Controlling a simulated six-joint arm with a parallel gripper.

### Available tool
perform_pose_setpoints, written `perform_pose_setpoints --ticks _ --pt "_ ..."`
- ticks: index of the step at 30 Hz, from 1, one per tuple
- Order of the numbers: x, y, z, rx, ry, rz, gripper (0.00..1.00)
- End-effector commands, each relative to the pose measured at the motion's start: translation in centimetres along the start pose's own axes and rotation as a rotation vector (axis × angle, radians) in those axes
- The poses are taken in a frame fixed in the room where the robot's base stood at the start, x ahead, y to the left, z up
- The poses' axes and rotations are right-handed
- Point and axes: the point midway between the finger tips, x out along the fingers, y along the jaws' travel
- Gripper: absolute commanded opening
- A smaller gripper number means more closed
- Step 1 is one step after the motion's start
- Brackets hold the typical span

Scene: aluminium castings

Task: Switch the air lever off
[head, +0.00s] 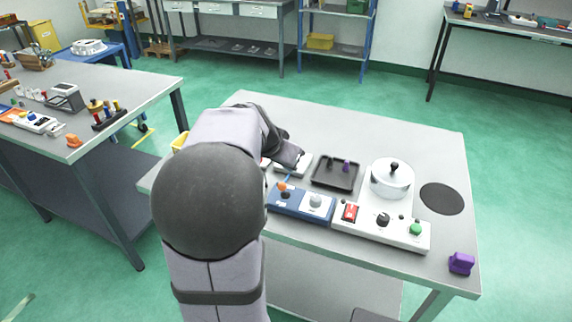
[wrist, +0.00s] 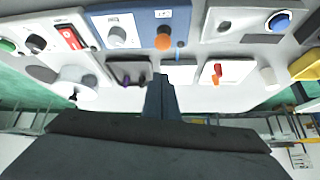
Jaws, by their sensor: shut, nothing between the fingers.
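A blue control box (head: 300,203) stands near the front of the table and carries a lever with an orange knob (head: 282,187) and a white dial (head: 315,201). In the wrist view the same orange knob (wrist: 163,41) is at the top middle, just ahead of my fingertips. I cannot read any label, so I cannot confirm that this is the air lever. My gripper (wrist: 160,80) is shut and empty, its fingers pointing towards the blue box with a visible gap to the knob. In the head view my arm hides most of the gripper.
A white panel (head: 345,228) with a red switch, black knob and green button adjoins the blue box. A dark tray (head: 335,183) and round white casting (head: 390,190) stand behind. A white plate with a red lever (wrist: 217,69) lies nearby. A purple part (head: 461,263) sits at the right corner.

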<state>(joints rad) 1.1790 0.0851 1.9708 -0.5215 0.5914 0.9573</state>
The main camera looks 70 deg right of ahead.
Motion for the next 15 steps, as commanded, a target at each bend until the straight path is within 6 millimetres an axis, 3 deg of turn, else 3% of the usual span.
perform_pose_setpoints --ticks 8,15 --pt "-0.3 0.1 -3.6 0.002 -0.001 0.002 0.0" --pt "-3.3 0.2 -2.0 0.0 0.005 -0.003 0.0"
